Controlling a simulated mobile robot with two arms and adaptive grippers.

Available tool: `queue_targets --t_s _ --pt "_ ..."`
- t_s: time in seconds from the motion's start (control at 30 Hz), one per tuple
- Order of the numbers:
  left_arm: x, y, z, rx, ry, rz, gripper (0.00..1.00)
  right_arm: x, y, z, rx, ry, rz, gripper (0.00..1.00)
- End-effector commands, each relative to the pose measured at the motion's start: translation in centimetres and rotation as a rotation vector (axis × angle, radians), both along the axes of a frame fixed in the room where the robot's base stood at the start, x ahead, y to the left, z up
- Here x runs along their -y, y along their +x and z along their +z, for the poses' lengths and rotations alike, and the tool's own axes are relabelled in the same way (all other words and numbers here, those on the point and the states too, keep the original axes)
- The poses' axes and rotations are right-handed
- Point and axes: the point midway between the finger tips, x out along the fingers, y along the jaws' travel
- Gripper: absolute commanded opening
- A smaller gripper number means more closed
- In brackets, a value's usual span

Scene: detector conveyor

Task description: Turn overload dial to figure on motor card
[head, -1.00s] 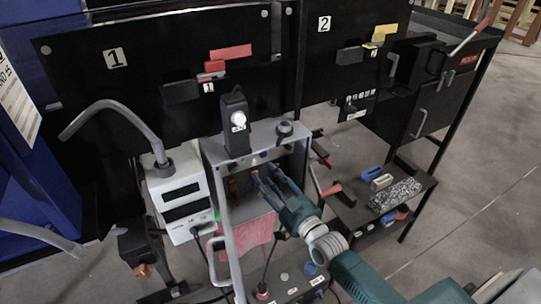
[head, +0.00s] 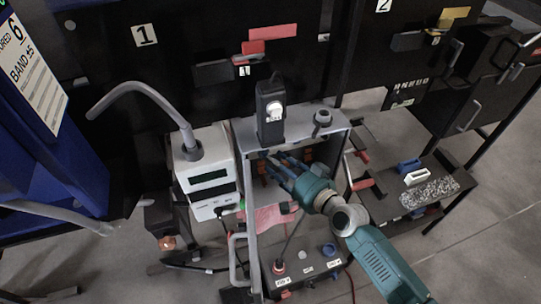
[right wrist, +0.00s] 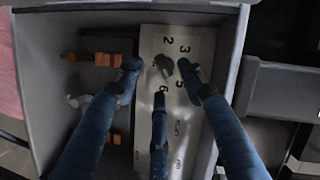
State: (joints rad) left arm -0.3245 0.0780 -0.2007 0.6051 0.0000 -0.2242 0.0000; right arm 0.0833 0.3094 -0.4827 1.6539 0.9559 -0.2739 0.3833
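The overload dial (right wrist: 163,66) is a small grey knob on a pale plate (right wrist: 172,40) inside an open grey box; the figures 2, 3, 5 and 6 show around it. My right gripper (right wrist: 159,78) has its blue fingers spread around the dial, apart from one another; contact with the knob is unclear. In the head view my right gripper (head: 285,172) reaches into the grey box (head: 246,135), and its arm hides the dial. A white card (head: 28,75) on a blue panel at the left shows "6" and "BAND ±5"; its top is cut off. My left gripper is out of view.
A white meter (head: 209,180) with a dark screen stands left of the box. A control box (head: 308,265) with buttons lies below. The box's side walls are close to my fingers.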

Motion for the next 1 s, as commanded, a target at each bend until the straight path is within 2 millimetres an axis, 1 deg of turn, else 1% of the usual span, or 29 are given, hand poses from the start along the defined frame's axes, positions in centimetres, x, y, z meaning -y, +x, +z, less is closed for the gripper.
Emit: queue_targets --t_s 0.03,0.1,0.2,0.3,0.43,0.57,0.6,0.67,0.7,0.77,0.9,1.0 --pt "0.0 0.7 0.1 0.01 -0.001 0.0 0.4 -0.6 0.7 0.0 0.001 0.001 0.0 0.4" --pt "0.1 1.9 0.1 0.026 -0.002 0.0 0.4 -1.0 1.3 -0.3 0.001 -0.001 0.0 0.4" --pt "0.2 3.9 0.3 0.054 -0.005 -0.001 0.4 -1.5 2.0 -0.5 0.001 -0.001 0.0 0.4" --pt "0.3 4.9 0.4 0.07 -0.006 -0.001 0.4 -1.8 2.3 -0.6 0.001 -0.002 0.0 0.4" --pt "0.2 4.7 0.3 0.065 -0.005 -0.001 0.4 -1.8 2.3 -0.6 0.001 -0.002 0.0 0.4" --pt "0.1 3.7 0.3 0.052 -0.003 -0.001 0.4 -1.8 2.3 -0.6 0.001 -0.002 0.0 0.4" --pt "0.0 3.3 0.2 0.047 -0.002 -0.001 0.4 -1.8 2.3 -0.6 0.001 -0.002 0.0 0.32" --pt "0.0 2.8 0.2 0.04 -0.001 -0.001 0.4 -1.8 2.3 -0.6 0.001 -0.002 0.0 0.2" --pt "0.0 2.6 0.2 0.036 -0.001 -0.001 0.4 -1.8 2.3 -0.6 0.001 -0.002 0.0 0.12" --pt "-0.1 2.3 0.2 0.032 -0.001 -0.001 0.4 -1.8 2.3 -0.6 0.001 -0.002 0.0 0.0" --pt "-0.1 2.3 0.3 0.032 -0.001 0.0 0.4 -1.8 2.3 -0.6 0.002 -0.004 0.0 0.0" --pt "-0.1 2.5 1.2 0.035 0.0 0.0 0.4 -1.8 2.3 -0.2 0.01 -0.03 -0.001 0.0"
